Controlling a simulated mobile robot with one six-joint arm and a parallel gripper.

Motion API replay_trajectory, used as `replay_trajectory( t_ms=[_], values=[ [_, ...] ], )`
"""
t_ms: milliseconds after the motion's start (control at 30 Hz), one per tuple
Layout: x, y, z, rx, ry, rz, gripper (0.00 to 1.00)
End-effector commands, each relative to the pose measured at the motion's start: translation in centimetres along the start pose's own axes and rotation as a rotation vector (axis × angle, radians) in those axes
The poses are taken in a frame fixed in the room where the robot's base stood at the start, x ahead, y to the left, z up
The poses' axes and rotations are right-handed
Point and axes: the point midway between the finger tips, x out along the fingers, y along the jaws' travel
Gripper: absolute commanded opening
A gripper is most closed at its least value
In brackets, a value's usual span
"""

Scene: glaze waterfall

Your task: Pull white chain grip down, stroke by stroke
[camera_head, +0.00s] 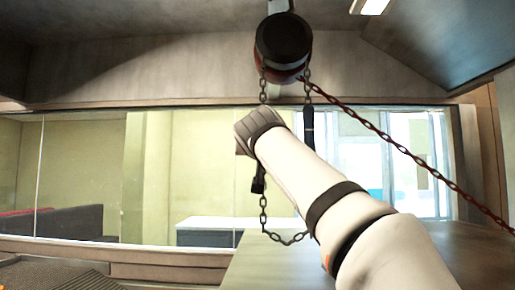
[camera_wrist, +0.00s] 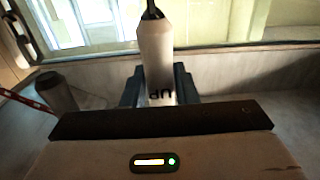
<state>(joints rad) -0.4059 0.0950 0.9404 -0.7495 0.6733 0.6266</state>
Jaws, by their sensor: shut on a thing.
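The white chain grip (camera_wrist: 155,52) stands in the middle of the wrist view, with dark lettering that looks like "UP" on its lower part and a dark fitting at its top end. My gripper (camera_wrist: 160,88) is shut on it, with dark fingers at either side. In the head view my arm's end covers the white grip. The hand chain (camera_head: 264,215) hangs in a loop below my wrist, with a dark fitting (camera_head: 258,184) on its left run. A dark grip (camera_head: 309,124) hangs on the right run.
The red and black hoist body (camera_head: 284,48) hangs overhead. A reddish chain (camera_head: 400,145) slants from it down to the right. A long table (camera_head: 290,268) lies below, before a glazed wall (camera_head: 185,170). A grey cylinder (camera_wrist: 60,95) shows at the left in the wrist view.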

Motion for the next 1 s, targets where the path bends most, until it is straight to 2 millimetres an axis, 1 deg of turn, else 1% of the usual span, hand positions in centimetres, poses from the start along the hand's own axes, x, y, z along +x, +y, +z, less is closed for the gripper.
replay_trajectory(
  t_ms=[33, 1000],
  values=[
    [0.2, -0.1, 1.8, -0.001, -0.014, 0.003, 0.00],
    [0.3, -0.1, 11.7, -0.002, -0.019, 0.004, 0.00]
  ],
)
